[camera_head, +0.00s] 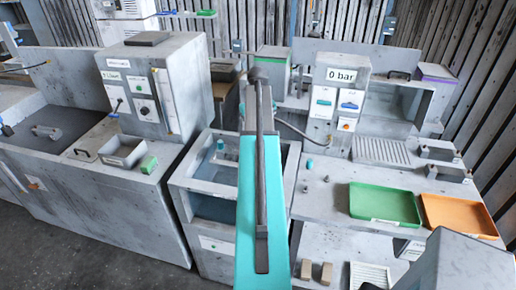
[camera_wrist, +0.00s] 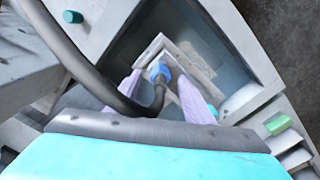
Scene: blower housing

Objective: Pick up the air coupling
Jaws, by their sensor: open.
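The air coupling looks to be the small blue piece (camera_wrist: 157,69) at the end of a dark hose (camera_wrist: 148,109) in the wrist view. My gripper (camera_wrist: 160,77) is open, with one pale lavender finger on each side of the blue piece. I cannot tell whether the fingers touch it or how far below them it lies. In the head view my arm hides the gripper and the coupling. Part of a dark hose (camera_head: 292,130) shows right of my arm there.
Below the gripper is a grey-walled basin (camera_wrist: 243,103). A teal cylinder (camera_wrist: 72,17) stands on its rim and a green block (camera_wrist: 277,124) lies to the right.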

